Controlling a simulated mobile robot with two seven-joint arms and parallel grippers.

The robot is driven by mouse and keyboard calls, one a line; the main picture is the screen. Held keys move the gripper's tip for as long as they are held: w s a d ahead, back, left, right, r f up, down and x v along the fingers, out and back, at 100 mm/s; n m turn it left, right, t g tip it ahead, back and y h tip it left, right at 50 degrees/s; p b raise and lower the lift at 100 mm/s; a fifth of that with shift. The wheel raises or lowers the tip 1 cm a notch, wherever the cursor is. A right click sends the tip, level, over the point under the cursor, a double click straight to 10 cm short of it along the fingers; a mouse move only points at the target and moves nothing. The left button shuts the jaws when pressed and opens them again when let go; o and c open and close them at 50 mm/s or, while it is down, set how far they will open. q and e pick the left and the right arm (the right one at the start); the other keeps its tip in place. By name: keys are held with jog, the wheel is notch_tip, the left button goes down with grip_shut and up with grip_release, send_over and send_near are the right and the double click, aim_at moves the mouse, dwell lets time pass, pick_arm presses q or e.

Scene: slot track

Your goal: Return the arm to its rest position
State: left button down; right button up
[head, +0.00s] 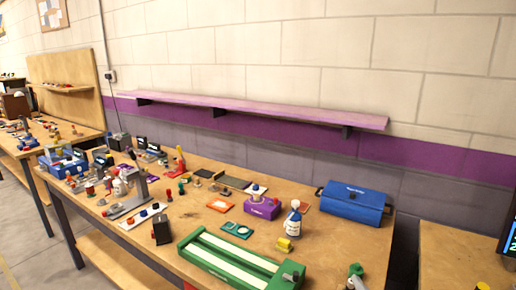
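Neither of my grippers can be made out in the head view, and no arm is clearly visible. The green slot track (232,262), with long white strips along it, lies at the front of the wooden workbench (315,255). A small green and grey thing (355,271) shows at the bottom edge to its right, cut off by the frame. I cannot tell what it is.
A blue toolbox (352,204) stands at the bench's back right. A white bottle (294,222), a purple box (262,207) and a yellow block (284,244) stand mid-bench. Many small parts crowd the left. A purple shelf (255,107) runs above. The right front is mostly bare.

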jog(key=s+f+m+g+y, duration=0.1)
jog(key=s+f+m+g, duration=0.3)
jog(key=s+f+g, duration=0.45)
jog(key=s+f+m+g, duration=0.3)
jog(key=s+f+m, duration=0.25)
jog(key=s, duration=0.55)
notch_tip(320, 180, down, 23)
jog(key=s+n, duration=0.1)
jog(key=s, duration=0.1)
jog(key=s+d+f+g+b, duration=0.1)
jog(key=s+d+f+g, duration=0.1)
jog(key=s+f, duration=1.2)
jog(key=shift+s+f, duration=0.4)
jog(key=shift+s, duration=0.25)
